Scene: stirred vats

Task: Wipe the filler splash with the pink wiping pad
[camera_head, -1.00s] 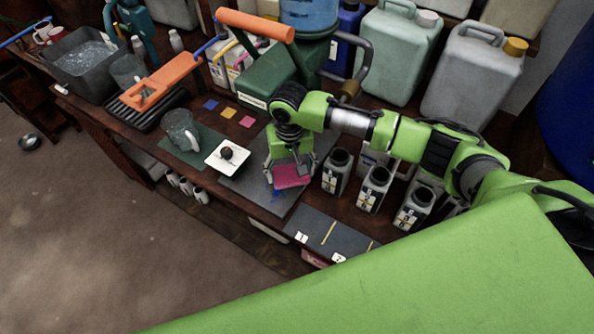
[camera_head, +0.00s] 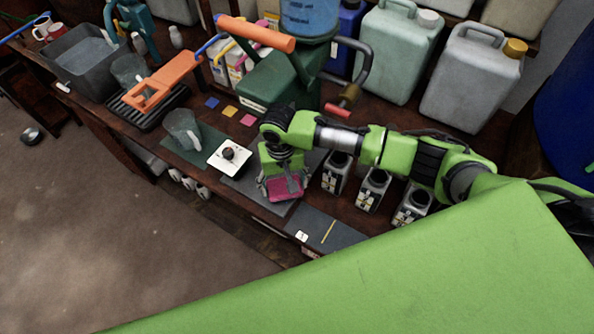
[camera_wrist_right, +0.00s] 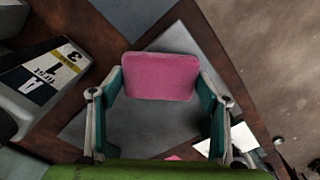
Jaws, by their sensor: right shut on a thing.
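The pink wiping pad (camera_head: 285,190) is held flat in my right gripper (camera_head: 283,184), low over the grey mat (camera_head: 240,182) near the bench's front edge. In the right wrist view the same pad (camera_wrist_right: 160,77) sits between both fingers, with the grey mat (camera_wrist_right: 178,128) beneath it. I cannot tell whether the pad touches the mat. No filler splash shows now; the pad and gripper cover part of the mat. My left gripper is not in view.
A white plate with a dark knob (camera_head: 240,168) stands just left of the gripper, with a clear jug (camera_head: 183,132) beyond it. Several grey canisters (camera_head: 336,172) stand close on the right. A dark numbered mat (camera_head: 345,236) lies in front of them.

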